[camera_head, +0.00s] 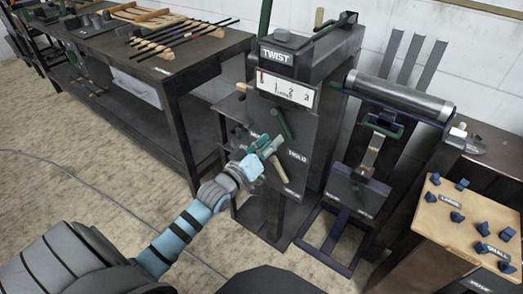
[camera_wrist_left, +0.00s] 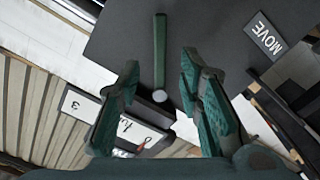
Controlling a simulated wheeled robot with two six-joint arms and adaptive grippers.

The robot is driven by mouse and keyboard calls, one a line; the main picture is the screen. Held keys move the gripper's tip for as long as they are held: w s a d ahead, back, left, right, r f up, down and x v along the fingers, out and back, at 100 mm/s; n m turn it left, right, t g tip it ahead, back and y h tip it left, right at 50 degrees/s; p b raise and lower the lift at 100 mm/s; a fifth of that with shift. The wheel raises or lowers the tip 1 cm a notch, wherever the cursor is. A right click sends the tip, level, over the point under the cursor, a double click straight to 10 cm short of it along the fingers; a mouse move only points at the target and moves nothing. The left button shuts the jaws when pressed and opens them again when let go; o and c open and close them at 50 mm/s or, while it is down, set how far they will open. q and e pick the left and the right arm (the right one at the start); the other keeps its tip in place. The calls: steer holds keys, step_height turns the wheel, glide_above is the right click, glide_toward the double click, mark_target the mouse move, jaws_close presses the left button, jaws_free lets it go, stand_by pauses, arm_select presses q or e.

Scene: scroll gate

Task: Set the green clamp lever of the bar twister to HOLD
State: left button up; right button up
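The bar twister (camera_head: 318,85) is the dark machine in the middle of the head view, with a TWIST plate and a numbered scale. Its green clamp lever (camera_head: 285,122) is on the front panel below the scale. My left gripper (camera_head: 268,148) is just below the lever. Its fingers (camera_wrist_left: 160,105) are open, with the lever's line between them; I cannot tell whether they touch it. My right gripper is out of view.
A dark workbench (camera_head: 192,62) with rods stands at the left. A grey roller (camera_head: 400,97) on a dark blue frame is right of the twister. A wooden board (camera_head: 455,215) with several blue pieces is at the lower right. Bare floor lies at the left.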

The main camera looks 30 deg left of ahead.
arm_select(q)
steer(key=s, duration=0.5)
steer(key=shift+s+a, duration=0.2)
steer(key=shift+s, duration=0.15)
steer(key=s+a+f+m+g+y+p, duration=0.1)
steer(key=s+a+f+m+g, duration=0.15)
steer(key=f, duration=0.55)
steer(key=s+a+f+m+g+y+p, duration=0.1)
steer(key=s+a+f+m+g, duration=0.2)
steer(key=f, duration=0.6)
steer(key=s+a+f+m+g+y+p, duration=0.15)
steer(key=s+f, duration=0.25)
steer(key=f, duration=0.4)
steer(key=s+d+f+g+p, duration=0.15)
steer(key=s+f+g, duration=0.45)
steer(key=s+f, duration=0.7)
steer(key=s+d+g+h+p, duration=0.1)
steer(key=s+d, duration=0.3)
steer(key=s, duration=0.5)
steer(key=s+d+f+g+p, duration=0.1)
steer(key=s+d, duration=0.4)
steer(key=s, duration=0.5)
steer(key=shift+d+g+h+p, duration=0.2)
steer(key=shift+g+h+p, duration=0.15)
steer(key=shift+g+p, duration=0.75)
